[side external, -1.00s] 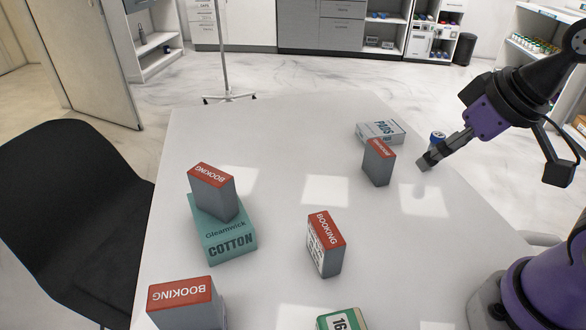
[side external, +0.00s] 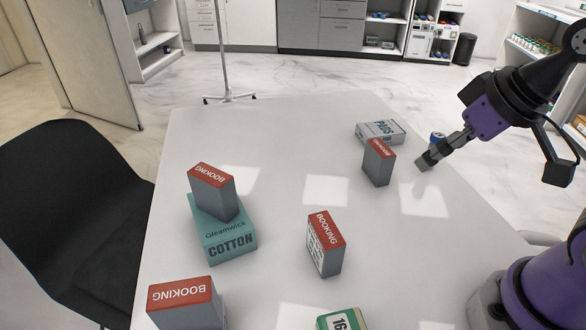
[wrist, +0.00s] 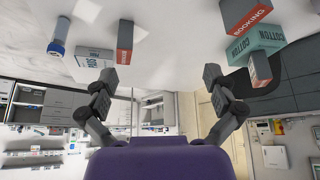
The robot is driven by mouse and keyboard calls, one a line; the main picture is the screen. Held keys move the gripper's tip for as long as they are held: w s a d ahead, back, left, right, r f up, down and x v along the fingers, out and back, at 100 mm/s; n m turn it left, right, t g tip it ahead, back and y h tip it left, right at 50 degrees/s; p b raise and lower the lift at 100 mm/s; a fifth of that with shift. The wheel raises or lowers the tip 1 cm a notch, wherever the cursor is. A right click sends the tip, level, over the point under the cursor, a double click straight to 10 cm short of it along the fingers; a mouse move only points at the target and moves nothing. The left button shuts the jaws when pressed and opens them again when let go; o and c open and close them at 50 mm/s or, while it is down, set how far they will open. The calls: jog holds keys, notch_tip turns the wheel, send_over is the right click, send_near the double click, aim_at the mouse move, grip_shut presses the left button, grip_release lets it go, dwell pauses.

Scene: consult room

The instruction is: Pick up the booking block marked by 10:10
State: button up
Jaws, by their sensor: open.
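Several grey booking blocks with red tops stand on the white table. One (side external: 379,165) is at the back by the pads box, one (side external: 325,245) is near the middle, one (side external: 213,192) sits on the teal cotton box (side external: 230,243), and one (side external: 188,305) is at the front left. The middle block has a printed white face, too small to read; I see no legible 10:10. My gripper (side external: 424,162) is open and empty, right of the back block and above the table. In the wrist view, its fingers (wrist: 160,76) are wide apart, with a booking block (wrist: 124,42) beyond the left one.
The white pads box (side external: 380,132) lies behind the back block. A blue-and-white can (side external: 437,137) stands behind my gripper; it also shows in the wrist view (wrist: 57,38). A green box (side external: 341,318) is at the front edge. A black chair (side external: 75,210) is at the left.

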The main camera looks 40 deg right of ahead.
jog(key=n+g+y, duration=0.4)
jog(key=n, duration=1)
send_near(314, 252)
jog(key=shift+w+a+f+n, duration=0.3)
jog(key=shift+w+a+f, duration=0.05)
jog(key=shift+f, duration=0.15)
jog(key=x, duration=0.6)
jog(key=shift+s+d, duration=0.1)
jog(key=shift+s, duration=0.2)
jog(key=c, duration=0.9)
